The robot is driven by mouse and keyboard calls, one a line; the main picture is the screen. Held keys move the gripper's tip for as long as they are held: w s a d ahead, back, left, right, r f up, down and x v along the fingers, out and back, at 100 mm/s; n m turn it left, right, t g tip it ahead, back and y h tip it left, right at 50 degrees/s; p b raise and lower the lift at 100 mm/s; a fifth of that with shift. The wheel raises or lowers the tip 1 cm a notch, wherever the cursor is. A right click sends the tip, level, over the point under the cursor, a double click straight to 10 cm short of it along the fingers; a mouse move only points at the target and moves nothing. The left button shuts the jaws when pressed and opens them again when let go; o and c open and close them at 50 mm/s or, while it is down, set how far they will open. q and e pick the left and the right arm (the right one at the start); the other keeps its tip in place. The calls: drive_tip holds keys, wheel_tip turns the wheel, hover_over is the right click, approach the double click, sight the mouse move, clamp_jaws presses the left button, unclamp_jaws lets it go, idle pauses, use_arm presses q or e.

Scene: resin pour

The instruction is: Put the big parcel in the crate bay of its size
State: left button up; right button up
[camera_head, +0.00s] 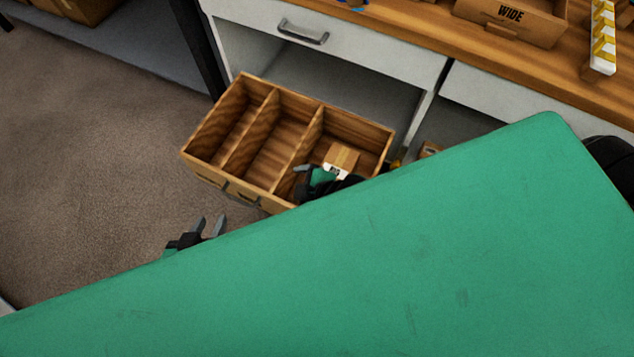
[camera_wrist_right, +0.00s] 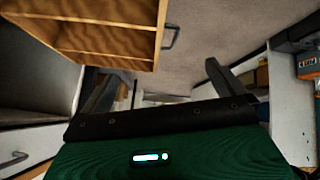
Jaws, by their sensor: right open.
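The big parcel (camera_head: 342,157) is a brown carton with a paler tape band and a white patch at its lower edge. It appears to sit in the right bay of the wooden crate (camera_head: 235,166); its lower part is hidden. The crate has three bays; the right looks widest, and the other two look empty. My right gripper (camera_head: 299,180) overlaps the crate's near right side, just below the parcel. In the right wrist view it (camera_wrist_right: 158,85) is open with nothing between its fingers, and the crate (camera_wrist_right: 105,40) shows at upper left. My left gripper (camera_head: 209,226) is open and empty, left of the crate.
A white bench with a wooden top (camera_head: 400,20) stands behind the crate. On it are a box marked WIDE (camera_head: 510,22) and a white and yellow strip (camera_head: 601,40). The floor at left is clear. My green body hides the foreground.

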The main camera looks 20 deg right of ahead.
drive_tip(key=s+d+r+m+t, duration=0.2)
drive_tip(key=d+r+m+t, duration=0.1)
drive_tip(key=r+m, duration=0.4)
drive_tip(key=shift+s+d+m+t+h, duration=0.4)
drive_tip(key=shift+d+m, duration=0.15)
drive_tip(key=shift+m, duration=0.45)
